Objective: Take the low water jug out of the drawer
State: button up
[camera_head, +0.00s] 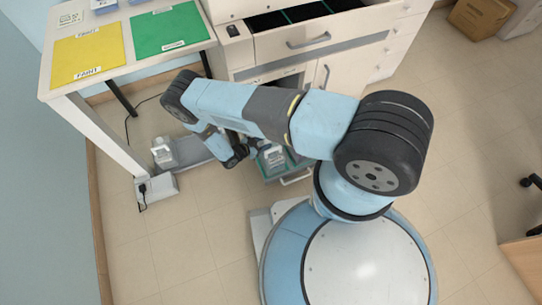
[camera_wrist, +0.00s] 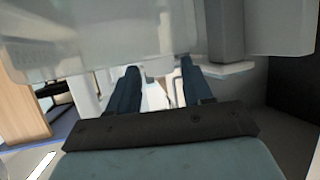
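The low drawer (camera_head: 291,178) of the white cabinet is pulled out near the floor, partly under my arm. A pale, translucent jug (camera_head: 274,158) stands in it, partly hidden by my arm. My gripper (camera_head: 240,154) is low, just left of that jug. In the wrist view, its two dark fingers (camera_wrist: 160,84) stand apart, with bright gaps and pale shapes between them. A large translucent container wall (camera_wrist: 110,45) fills the top of that view, very close to the fingers. Whether the fingers touch it is unclear.
Another pale jug (camera_head: 164,152) stands at the left near a white box with a plug (camera_head: 156,187). A table with a yellow mat (camera_head: 88,54) and a green mat (camera_head: 170,30) is upper left. An upper drawer (camera_head: 325,32) is open.

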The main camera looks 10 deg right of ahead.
grip_shut()
dwell(0.6)
